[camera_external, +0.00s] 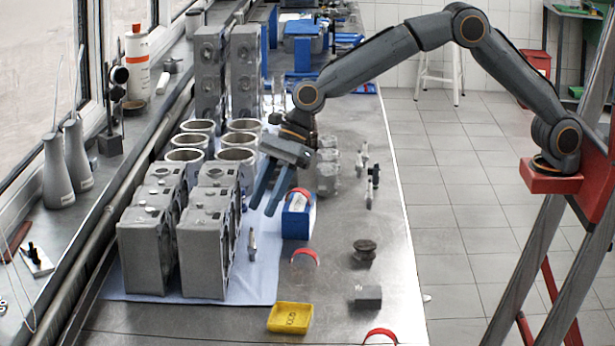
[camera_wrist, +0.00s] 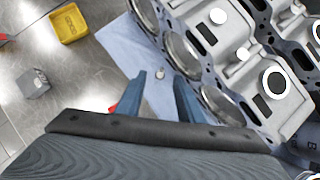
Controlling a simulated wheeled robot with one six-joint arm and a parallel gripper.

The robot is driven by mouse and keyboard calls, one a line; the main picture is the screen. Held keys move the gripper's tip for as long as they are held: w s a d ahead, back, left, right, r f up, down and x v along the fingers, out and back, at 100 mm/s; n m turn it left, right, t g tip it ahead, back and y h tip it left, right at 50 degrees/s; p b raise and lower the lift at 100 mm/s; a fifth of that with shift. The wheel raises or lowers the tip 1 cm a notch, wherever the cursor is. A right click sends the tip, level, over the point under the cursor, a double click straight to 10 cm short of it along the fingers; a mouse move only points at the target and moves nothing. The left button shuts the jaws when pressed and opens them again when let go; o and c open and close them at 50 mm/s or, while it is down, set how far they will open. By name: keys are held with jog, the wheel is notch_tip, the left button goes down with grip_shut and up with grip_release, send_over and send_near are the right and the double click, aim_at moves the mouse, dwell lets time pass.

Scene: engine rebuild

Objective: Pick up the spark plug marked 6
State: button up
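A small pale spark plug (camera_external: 252,243) stands upright on the blue cloth, beside the front right engine block. More slim plug-like parts (camera_external: 365,155) stand on the bench to the right of my gripper. No number is legible on any of them. My gripper (camera_external: 264,205) points down, with its two blue fingers apart and nothing between them. It is above the plug, and it also shows in the wrist view (camera_wrist: 160,80).
Grey engine blocks (camera_external: 205,240) stand close on the left on the blue cloth (camera_external: 262,285). A blue box (camera_external: 297,222) with a red ring stands just right of the fingers. A yellow tray (camera_external: 290,318), a dark spool (camera_external: 364,252) and a grey block (camera_external: 367,296) sit nearer the front.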

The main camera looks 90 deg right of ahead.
aim_at(253, 246)
jog(key=shift+d+f+p+x, duration=0.15)
jog(key=shift+p+x, duration=0.55)
jog(key=shift+x, duration=1.55)
jog(key=shift+d+f+p+x, duration=0.15)
jog(key=shift+p+x, duration=0.55)
jog(key=shift+x, duration=1.55)
jog(key=shift+s, duration=0.15)
grip_shut()
